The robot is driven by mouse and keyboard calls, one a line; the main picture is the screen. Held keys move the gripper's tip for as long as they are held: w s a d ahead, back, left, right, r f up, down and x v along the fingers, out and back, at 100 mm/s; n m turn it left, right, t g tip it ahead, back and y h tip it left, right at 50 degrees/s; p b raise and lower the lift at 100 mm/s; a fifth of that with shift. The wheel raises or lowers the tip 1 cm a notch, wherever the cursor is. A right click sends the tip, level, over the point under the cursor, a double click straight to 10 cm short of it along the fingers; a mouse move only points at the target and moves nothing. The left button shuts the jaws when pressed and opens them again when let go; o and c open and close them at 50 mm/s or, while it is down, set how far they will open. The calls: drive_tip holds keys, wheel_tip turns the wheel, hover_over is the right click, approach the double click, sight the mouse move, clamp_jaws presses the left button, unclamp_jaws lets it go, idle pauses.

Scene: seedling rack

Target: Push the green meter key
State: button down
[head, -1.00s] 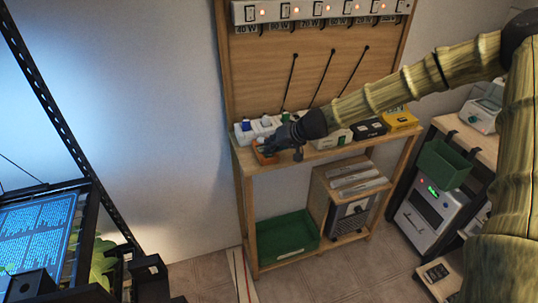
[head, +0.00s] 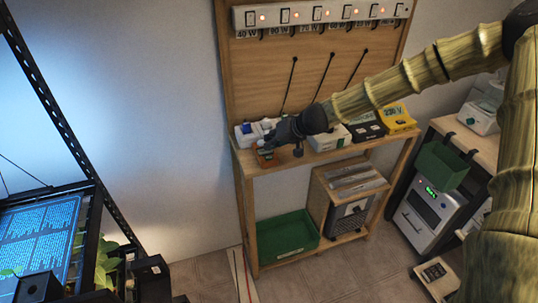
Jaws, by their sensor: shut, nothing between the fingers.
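My gripper (head: 278,149) is shut and points down at the left part of the wooden bench's top shelf. It is over or against a small orange-brown box (head: 265,160) near the front edge; I cannot tell whether it touches. A small greenish patch shows by the fingertips, but I cannot tell whether it is the green key. A yellow meter (head: 399,116) with a lit display stands at the right end of the shelf. No green key can be made out on it at this size.
White units with blue parts (head: 247,132) stand left of my gripper. A black box (head: 368,130) and a white box stand to its right. A power strip (head: 320,14) with lit lamps is above. A green tray (head: 287,236) is below.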

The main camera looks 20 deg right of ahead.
sight(271, 156)
wheel_tip(271, 156, up, 4)
drive_tip(key=shift+f+p, duration=0.1)
drive_tip(key=shift+p, duration=1.1)
drive_tip(key=s+a+f+g+h, duration=0.3)
drive_tip(key=s+f+g, duration=0.1)
drive_tip(key=s+f, duration=1.5)
drive_tip(key=s+d+f+g+h, duration=0.1)
drive_tip(key=s+f, duration=0.3)
drive_tip(key=s, duration=0.6)
drive_tip(key=s+d+f+n+g+h, duration=0.1)
drive_tip(key=s+f, duration=0.3)
drive_tip(key=s, duration=0.6)
drive_tip(key=s+f+g+h, duration=0.1)
drive_tip(key=s+f, duration=0.3)
drive_tip(key=s, duration=0.6)
wheel_tip(271, 156, down, 6)
drive_tip(key=b, duration=0.6)
drive_tip(key=shift+d+f, duration=0.15)
drive_tip(key=shift+f, duration=0.05)
